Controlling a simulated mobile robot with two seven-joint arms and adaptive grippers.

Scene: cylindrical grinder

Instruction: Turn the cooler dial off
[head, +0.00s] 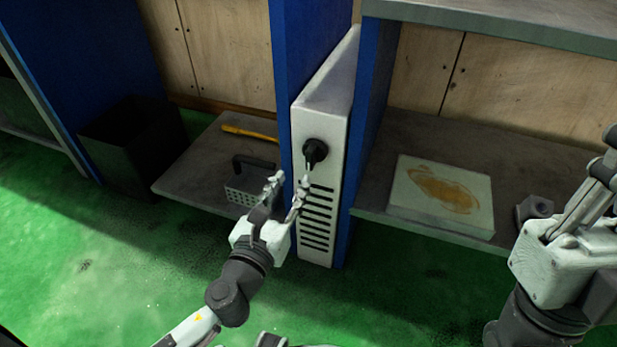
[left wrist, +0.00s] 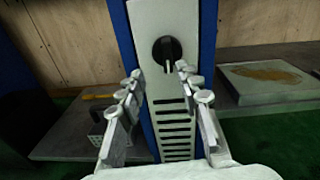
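The cooler (head: 322,115) is a tall, narrow white box with dark vent slots, set between blue panels; its front also shows in the left wrist view (left wrist: 158,108). Its black round dial (head: 315,151) sits on the upper front face. In the left wrist view the dial (left wrist: 167,50) shows a light mark pointing down. My left gripper (head: 289,178) is open and empty in front of the cooler, just below the dial. In the left wrist view its fingers (left wrist: 157,75) spread to either side, apart from the dial. My right gripper (head: 585,205) is at the right edge; its fingertips are unclear.
A shelf on the left holds a yellow-handled tool (head: 248,133) and a perforated metal block with a dark handle (head: 246,185). A shelf on the right holds a stained pale slab (head: 441,196) and a dark nut-like part (head: 535,208). A black bin (head: 131,135) stands at left.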

